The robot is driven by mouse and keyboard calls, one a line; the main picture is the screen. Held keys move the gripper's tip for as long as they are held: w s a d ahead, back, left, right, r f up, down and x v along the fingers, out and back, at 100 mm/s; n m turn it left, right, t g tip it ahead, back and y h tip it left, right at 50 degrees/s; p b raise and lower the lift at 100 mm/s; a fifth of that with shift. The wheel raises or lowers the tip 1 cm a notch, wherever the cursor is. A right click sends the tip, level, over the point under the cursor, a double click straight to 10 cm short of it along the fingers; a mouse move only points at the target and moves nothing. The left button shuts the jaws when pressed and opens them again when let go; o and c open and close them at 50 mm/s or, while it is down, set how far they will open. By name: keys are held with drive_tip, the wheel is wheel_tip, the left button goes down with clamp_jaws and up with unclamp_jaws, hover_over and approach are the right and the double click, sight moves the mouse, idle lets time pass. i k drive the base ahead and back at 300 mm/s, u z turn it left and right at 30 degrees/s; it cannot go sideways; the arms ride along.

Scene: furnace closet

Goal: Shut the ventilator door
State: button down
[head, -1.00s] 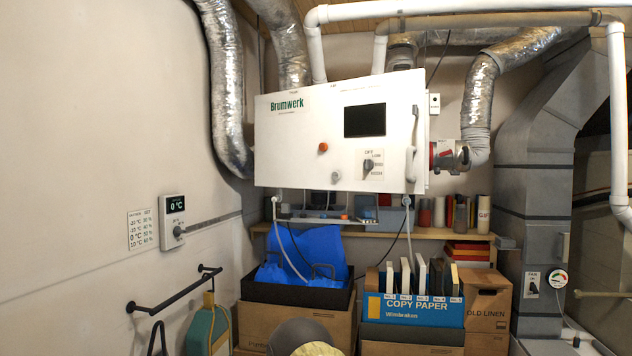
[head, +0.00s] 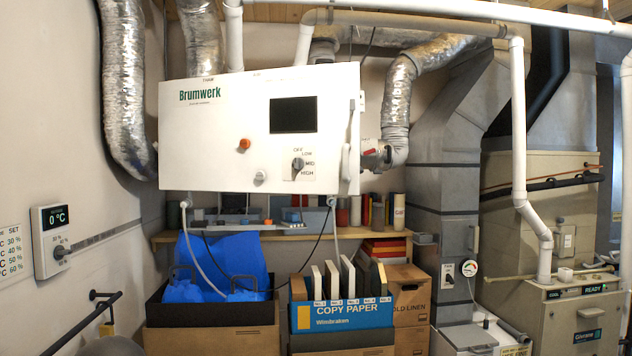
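The ventilator is a white wall-mounted box marked Brumwerk. Its front door (head: 225,140) is a large white panel with a dark screen (head: 293,115), a red-orange knob (head: 245,144), a pale knob and a rotary switch (head: 298,164) marked OFF, LOW, MID, HIGH. A long white vertical handle (head: 348,140) is on its right edge. The panel looks taller on the right, so that edge seems swung out towards me, ajar, with the left edge nearer the wall. The gap behind it is hidden. My gripper is not in view.
Below the door are a shelf (head: 165,238), a black bin (head: 160,315) with blue cloth and a copy paper box (head: 345,316). A wall controller (head: 50,242) and a black rail (head: 85,318) are at the left. A furnace unit (head: 585,315) stands at the right.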

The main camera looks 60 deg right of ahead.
sight(286, 113)
drive_tip(key=z, duration=0.5)
drive_tip(key=i, duration=0.8)
drive_tip(key=z, duration=0.7)
